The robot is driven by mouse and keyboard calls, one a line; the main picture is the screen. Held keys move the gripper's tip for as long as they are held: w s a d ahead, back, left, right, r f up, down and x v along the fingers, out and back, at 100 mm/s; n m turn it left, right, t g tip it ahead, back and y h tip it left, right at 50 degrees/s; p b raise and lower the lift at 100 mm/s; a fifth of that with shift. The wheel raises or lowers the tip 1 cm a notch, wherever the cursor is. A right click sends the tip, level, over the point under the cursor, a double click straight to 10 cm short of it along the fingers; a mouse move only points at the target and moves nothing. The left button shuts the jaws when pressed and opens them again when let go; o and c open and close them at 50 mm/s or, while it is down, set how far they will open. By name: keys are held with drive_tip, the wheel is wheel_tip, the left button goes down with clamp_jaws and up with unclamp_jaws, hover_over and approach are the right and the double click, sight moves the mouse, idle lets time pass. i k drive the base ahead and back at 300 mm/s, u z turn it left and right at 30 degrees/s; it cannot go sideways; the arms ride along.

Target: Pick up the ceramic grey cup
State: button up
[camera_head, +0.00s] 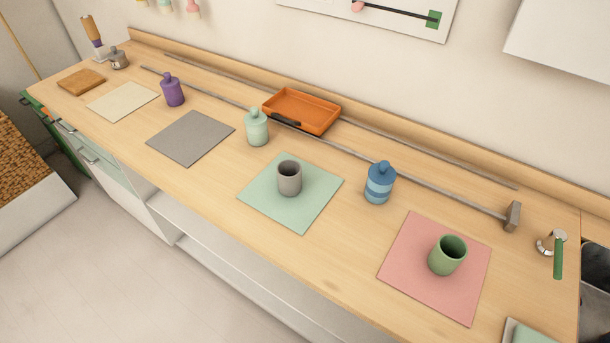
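The ceramic grey cup (289,181) stands upright on a mint green mat (265,210) near the middle of the wooden counter. Its open top faces up and it looks empty. Nothing touches it apart from the mat. My gripper does not show in the head camera view, so its place relative to the cup cannot be told.
A mint bottle (257,128) and a blue striped bottle (379,184) stand to either side behind the cup. A long metal rod (330,142) and an orange tray (302,111) lie farther back. A green cup (447,254) stands on a pink mat (405,270). The grey mat (190,138) is bare.

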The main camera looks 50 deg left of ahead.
sight(288, 172)
drive_tip(key=u, duration=2.35)
drive_tip(key=k, duration=0.4)
drive_tip(key=u, duration=1.15)
drive_tip(key=i, duration=0.9)
drive_tip(key=z, duration=0.45)
